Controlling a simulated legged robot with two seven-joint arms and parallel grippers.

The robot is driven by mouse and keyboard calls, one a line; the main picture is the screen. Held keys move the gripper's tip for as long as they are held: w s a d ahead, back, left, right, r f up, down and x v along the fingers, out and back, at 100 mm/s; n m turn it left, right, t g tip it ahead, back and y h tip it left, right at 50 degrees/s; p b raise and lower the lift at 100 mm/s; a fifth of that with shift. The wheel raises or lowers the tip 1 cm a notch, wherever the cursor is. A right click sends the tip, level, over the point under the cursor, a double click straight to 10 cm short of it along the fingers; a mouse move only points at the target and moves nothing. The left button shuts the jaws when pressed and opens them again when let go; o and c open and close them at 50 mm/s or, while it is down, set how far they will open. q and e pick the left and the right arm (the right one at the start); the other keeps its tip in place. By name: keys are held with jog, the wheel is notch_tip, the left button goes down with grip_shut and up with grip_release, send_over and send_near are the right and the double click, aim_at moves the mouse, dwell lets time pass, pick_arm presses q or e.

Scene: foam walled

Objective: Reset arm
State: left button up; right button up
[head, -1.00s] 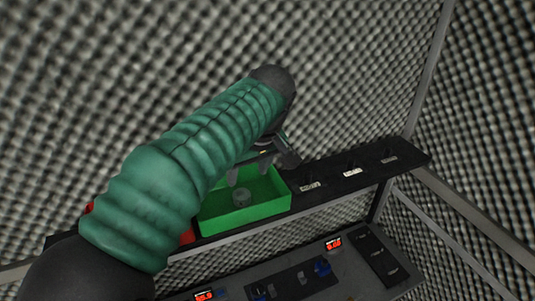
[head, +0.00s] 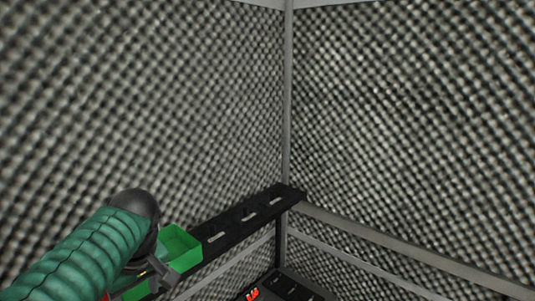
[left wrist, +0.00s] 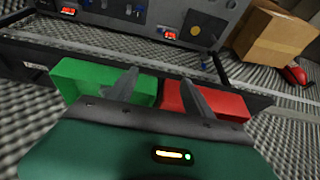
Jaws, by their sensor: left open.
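My left arm comes in from the lower left in the head view, in a green ribbed sleeve. My left gripper (head: 158,275) is partly hidden behind its own wrist, near the green bin. In the left wrist view, the two grey fingers of the left gripper (left wrist: 158,88) are spread apart with nothing between them. The fingers overlap the green bin (left wrist: 75,80) and the red bin (left wrist: 235,105) in the picture. The green bin also shows in the head view (head: 180,240). My right gripper is in neither view.
A black slotted shelf (head: 245,222) runs to the corner post (head: 287,120) between foam walls. A grey panel with red displays (left wrist: 170,35), a cardboard box (left wrist: 275,38) and a red object (left wrist: 296,74) show in the left wrist view.

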pick_arm(q)
jog(key=s+d+f+m+h+b, duration=0.1)
jog(key=s+d+f+m+b, duration=0.1)
jog(key=f, duration=1.2)
jog(key=s+d+f+m+h+b, duration=0.1)
jog(key=s+f+m+b, duration=0.3)
jog(key=f+b, duration=0.5)
jog(key=s+d+f+m+h+b, duration=0.1)
jog(key=s+d+f+m+b, duration=0.2)
jog(key=f, duration=1.6)
jog(key=shift+s+d+f+m+b, duration=0.25)
jog(key=shift+s+m+b, duration=0.15)
jog(key=shift+s+b, duration=0.9)
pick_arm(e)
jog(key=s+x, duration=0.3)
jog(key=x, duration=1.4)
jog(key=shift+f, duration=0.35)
pick_arm(q)
jog(key=shift+w, duration=0.1)
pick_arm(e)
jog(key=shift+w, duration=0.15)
